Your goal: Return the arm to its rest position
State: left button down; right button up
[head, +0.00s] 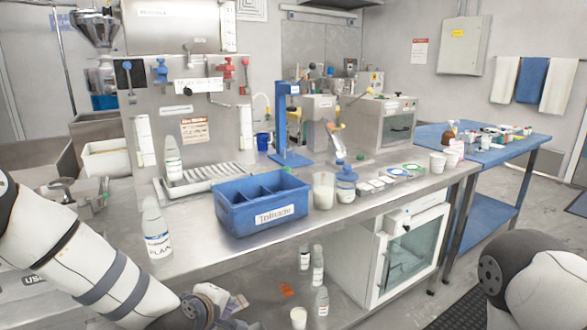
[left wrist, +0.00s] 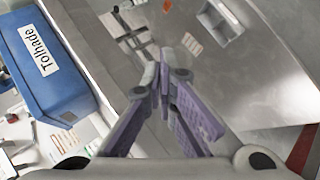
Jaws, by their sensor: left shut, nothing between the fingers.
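My left arm (head: 105,270) comes in from the lower left of the head view, in front of the steel bench. My left gripper (head: 228,312) is low at the bottom edge, below the bench's front edge and partly cut off. In the left wrist view the left gripper (left wrist: 164,75) has its purple-padded fingers together, with nothing held. Part of my right arm (head: 535,285) shows at the lower right; its gripper is out of view.
A blue divided bin (head: 262,222) stands near the bench's front edge; it also shows in the left wrist view (left wrist: 45,75). A white labelled bottle (head: 155,230) stands left of it. Small bottles (head: 321,302) stand on the lower shelf near my left gripper.

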pick_arm(q)
jog(key=s+a+f+m+g, duration=0.1)
jog(key=s+f+m+g, duration=0.1)
jog(key=s+f, duration=0.45)
jog(key=s+f+m+g, duration=0.2)
jog(key=s+f+m, duration=0.1)
jog(key=s, duration=0.6)
jog(key=s+a+f+m+g, duration=0.1)
jog(key=s+f+m+g, duration=0.1)
jog(key=s+f, duration=0.35)
jog(key=s+a+m+g+y, duration=0.1)
jog(key=s+a+m+g, duration=0.1)
jog(key=s, duration=0.9)
jog(key=s+a+m+g, duration=0.3)
jog(key=s+a, duration=0.1)
jog(key=s, duration=0.8)
jog(key=shift+a+r+m+y, duration=0.15)
jog(key=shift+r+m+y, duration=0.15)
jog(key=shift+r+y, duration=0.1)
